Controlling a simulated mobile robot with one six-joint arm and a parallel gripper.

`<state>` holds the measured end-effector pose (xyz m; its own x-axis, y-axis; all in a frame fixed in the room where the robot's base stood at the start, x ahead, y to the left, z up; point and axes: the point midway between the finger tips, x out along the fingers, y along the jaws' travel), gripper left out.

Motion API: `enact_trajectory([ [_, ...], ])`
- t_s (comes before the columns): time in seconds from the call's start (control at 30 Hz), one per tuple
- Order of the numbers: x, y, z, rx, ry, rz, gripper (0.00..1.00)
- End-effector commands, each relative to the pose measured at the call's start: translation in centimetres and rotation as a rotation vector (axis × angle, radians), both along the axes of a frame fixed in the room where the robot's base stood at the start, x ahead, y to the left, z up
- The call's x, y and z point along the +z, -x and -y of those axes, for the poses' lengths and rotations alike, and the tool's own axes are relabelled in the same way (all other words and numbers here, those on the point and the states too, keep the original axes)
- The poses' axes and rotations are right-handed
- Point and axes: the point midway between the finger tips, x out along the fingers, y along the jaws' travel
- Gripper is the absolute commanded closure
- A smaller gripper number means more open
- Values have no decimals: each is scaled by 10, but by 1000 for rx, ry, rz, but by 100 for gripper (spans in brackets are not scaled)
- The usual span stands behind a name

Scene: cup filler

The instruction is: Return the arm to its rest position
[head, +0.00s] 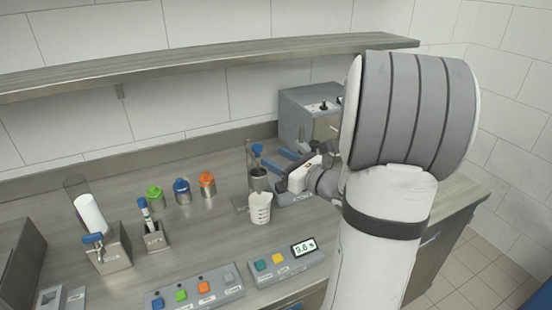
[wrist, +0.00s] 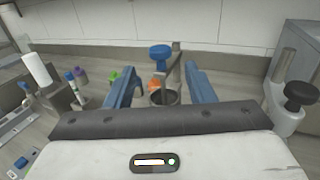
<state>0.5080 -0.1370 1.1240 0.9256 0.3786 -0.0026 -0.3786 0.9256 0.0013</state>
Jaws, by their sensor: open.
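My gripper (head: 275,163) is open, with two blue fingers pointing left in the head view. In the wrist view my gripper (wrist: 160,88) shows its fingers wide apart. In the wrist view the same metal cup (wrist: 163,98) shows between the fingers, with no visible contact. A white measuring cup (head: 260,208) stands in front of it on the counter. My white and grey arm covers the right part of the head view.
A grey machine (head: 309,115) stands behind my gripper. Green, blue and orange lidded jars (head: 181,191) stand to the left. Button panels (head: 195,288) and a display box (head: 287,262) lie at the front. A shelf (head: 200,65) runs above. A black knob (wrist: 300,96) is at the wrist view's right.

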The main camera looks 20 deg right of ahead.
Motion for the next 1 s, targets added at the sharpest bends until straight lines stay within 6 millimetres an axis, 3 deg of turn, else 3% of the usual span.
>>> enact_trajectory([
  [0.33, 0, 0, 0, 0, 0, 0, 51],
  [0.47, 1, 8, -42, 141, 120, -17, 51],
  [0.57, -4, 27, -92, 331, 295, -30, 51],
  [0.7, -18, 70, -152, 628, 600, -24, 51],
  [0.83, -34, 114, -183, 890, 898, 14, 51],
  [1.0, -52, 165, -190, 1205, 1309, 109, 51],
])
